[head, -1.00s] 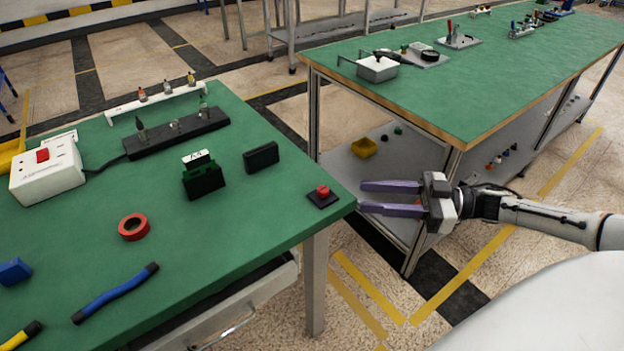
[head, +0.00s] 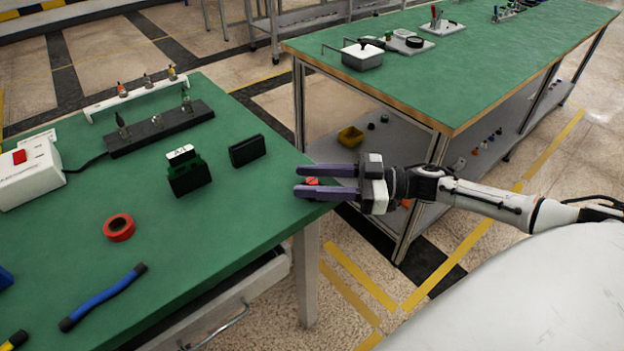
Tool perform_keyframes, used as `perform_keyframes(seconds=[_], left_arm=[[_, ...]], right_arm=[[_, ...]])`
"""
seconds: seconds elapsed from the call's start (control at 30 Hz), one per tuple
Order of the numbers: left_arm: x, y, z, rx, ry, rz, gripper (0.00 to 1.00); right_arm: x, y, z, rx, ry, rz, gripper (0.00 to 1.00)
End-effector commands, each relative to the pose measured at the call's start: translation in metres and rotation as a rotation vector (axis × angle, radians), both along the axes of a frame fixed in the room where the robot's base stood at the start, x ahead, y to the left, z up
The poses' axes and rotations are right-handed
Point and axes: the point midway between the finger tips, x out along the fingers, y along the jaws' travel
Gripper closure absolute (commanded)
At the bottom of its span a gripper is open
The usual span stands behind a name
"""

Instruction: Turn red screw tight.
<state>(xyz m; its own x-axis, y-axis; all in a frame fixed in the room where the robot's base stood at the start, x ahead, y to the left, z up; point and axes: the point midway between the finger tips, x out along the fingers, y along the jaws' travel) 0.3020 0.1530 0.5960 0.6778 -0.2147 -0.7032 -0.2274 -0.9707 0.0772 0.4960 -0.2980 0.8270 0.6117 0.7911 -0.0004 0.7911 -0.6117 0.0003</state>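The red screw (head: 312,181) is at the right corner of the near green table (head: 215,232). Only a bit of its red top shows, and its dark base is mostly hidden by my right gripper. My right gripper (head: 297,181) comes in from the right with its two purple fingers open. In the head view one finger lies on the far side of the red top and one on the near side, with a gap around it. I cannot tell the fingers' exact height or whether they touch it. My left gripper is not in view.
A black block (head: 247,150) and a green-black terminal block (head: 187,172) stand left of the screw. Red tape (head: 119,228), a blue tool (head: 102,298) and a white switch box (head: 30,172) lie farther left. A second green table (head: 480,75) stands behind my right arm.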

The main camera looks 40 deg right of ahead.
Motion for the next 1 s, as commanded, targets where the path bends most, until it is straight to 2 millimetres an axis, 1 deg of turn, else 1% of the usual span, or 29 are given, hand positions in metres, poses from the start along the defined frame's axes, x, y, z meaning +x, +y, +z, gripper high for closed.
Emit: perform_keyframes(seconds=[0.07, 0.1, 0.17, 0.3, 0.33, 0.47, 0.57, 0.83, 1.0], left_arm=[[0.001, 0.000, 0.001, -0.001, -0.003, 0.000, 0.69], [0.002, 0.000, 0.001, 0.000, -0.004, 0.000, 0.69], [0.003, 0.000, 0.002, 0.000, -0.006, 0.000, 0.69], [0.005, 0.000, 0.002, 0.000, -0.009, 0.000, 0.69], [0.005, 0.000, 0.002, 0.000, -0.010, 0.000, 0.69], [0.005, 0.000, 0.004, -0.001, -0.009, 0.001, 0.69], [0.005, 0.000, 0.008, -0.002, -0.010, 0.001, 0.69], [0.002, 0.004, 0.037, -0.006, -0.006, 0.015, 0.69], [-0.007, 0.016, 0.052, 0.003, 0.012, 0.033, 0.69]], right_arm=[[0.000, 0.000, 0.000, 0.000, 0.000, 0.000, 0.63], [0.000, 0.000, 0.000, 0.000, 0.000, 0.000, 0.64], [0.000, 0.000, 0.000, 0.000, 0.000, 0.000, 0.74], [0.000, 0.000, 0.000, 0.000, 0.000, 0.000, 0.98], [0.000, 0.000, 0.000, 0.000, 0.000, 0.000, 1.00], [-0.001, 0.000, 0.000, 0.001, 0.001, -0.003, 1.00], [-0.001, 0.000, 0.001, 0.002, 0.002, -0.015, 1.00], [-0.002, 0.001, 0.007, 0.006, 0.006, -0.135, 1.00], [-0.002, 0.001, 0.009, 0.008, 0.009, -0.275, 1.00]])
